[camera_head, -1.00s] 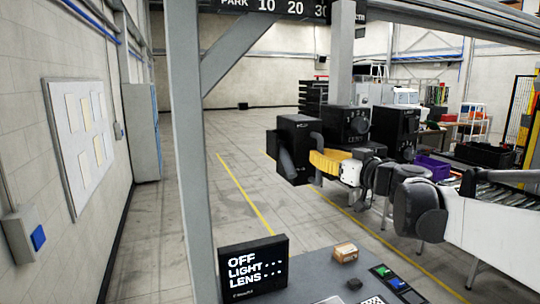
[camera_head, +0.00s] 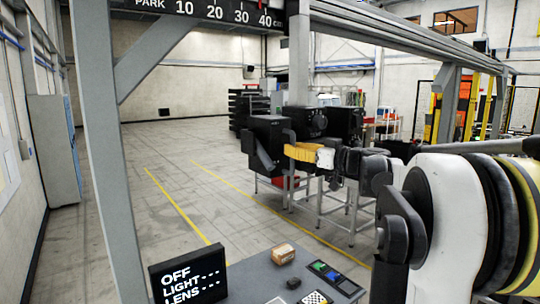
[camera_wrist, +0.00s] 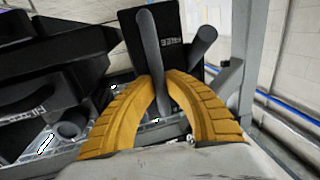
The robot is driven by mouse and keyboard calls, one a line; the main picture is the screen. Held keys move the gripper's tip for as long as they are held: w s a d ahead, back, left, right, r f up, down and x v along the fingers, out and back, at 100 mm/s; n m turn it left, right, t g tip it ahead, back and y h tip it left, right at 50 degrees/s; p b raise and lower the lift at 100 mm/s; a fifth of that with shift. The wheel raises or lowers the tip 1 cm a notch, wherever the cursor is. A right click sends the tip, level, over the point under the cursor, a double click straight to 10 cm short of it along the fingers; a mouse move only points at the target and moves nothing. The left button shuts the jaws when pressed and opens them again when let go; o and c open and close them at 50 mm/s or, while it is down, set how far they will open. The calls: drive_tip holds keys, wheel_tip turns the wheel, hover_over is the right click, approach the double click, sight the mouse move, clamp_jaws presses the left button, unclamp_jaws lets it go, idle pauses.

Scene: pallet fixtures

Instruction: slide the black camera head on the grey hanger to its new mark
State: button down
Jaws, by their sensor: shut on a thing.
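The black camera head (camera_head: 308,125) hangs under the grey hanger (camera_head: 299,62), right of the scale's 40. My gripper (camera_head: 290,150) reaches in from the right at the camera head's left part. In the wrist view, my gripper's yellow fingers (camera_wrist: 167,85) curve in from both sides and are shut on a grey bar handle (camera_wrist: 149,45). A second grey bar (camera_wrist: 203,42) slants to the right, in front of a black box with a white label (camera_wrist: 168,22). The new mark cannot be made out.
The overhead scale (camera_head: 215,12) reads PARK, 10, 20, 30, 40 cm. A grey upright post (camera_head: 105,150) stands at left. A black display (camera_head: 188,275) shows OFF, LIGHT and LENS beside a small brown box (camera_head: 283,254) on the bench. Open floor lies beyond.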

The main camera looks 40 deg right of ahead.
drive_tip(key=d, duration=0.3)
drive_tip(key=c, duration=1.4)
unclamp_jaws()
drive_tip(key=v, duration=1.2)
drive_tip(key=shift+a, duration=0.1)
